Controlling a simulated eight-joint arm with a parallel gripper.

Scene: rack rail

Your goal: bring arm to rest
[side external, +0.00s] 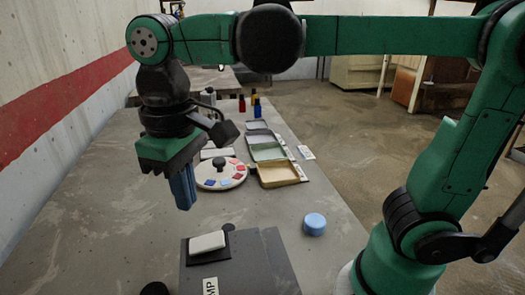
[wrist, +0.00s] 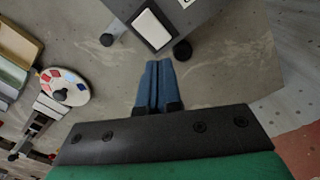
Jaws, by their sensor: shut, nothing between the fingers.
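My gripper (side external: 183,190) hangs above the grey table (side external: 135,245) in the side view, its blue fingers pointing down. In the wrist view the two blue fingers (wrist: 157,64) lie together, shut with nothing between them. They are apart from the objects on the table. My green arm reaches in from the right and crosses the top of the side view.
A white block (side external: 207,242) lies on a dark pad on a grey plate (side external: 262,262). A round white palette (side external: 236,173), several trays (side external: 278,173) and a blue round container (side external: 314,224) stand nearby. Small bottles (side external: 257,107) stand farther back. The table's left side is clear.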

